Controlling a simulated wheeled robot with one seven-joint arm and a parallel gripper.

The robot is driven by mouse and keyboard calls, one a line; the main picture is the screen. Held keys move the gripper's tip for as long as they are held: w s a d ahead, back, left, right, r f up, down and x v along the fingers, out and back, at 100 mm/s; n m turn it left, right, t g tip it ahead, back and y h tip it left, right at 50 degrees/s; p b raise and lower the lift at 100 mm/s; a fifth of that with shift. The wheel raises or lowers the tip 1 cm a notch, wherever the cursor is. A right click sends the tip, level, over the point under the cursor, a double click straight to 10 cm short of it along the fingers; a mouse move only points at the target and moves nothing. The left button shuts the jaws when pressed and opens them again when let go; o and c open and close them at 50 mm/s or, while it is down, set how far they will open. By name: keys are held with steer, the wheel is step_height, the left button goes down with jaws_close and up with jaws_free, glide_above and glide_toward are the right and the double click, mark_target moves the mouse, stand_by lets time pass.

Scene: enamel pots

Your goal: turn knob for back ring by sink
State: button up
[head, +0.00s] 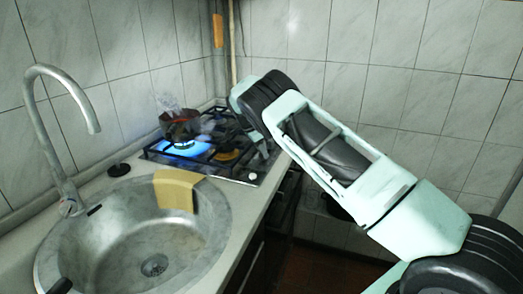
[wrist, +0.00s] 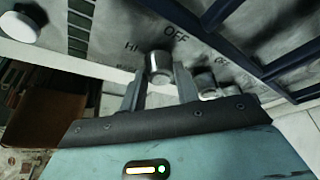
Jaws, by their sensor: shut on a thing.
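In the wrist view, my gripper (wrist: 160,78) has its two fingers on either side of a metallic knob (wrist: 158,66) on the stove's panel and is shut on it. The markings OFF and HI are printed beside this knob. A second knob (wrist: 205,82) sits just to the right of the right finger. In the head view, the stove (head: 240,172) stands beyond the sink, with a blue flame (head: 186,148) lit under a dark reddish pot (head: 180,125). Steam rises from the pot. My arm hides most of the gripper and the held knob there.
The steel sink (head: 75,245) with its tall tap (head: 45,130) lies at the left. A round black item (head: 119,169) lies on the counter. Dark grate bars (wrist: 265,65) run close above the knobs at right.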

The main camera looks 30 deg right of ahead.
steer(key=o, duration=1)
steer(key=v, duration=1.7)
steer(key=shift+a+r, duration=0.1)
steer(key=shift+r, duration=0.1)
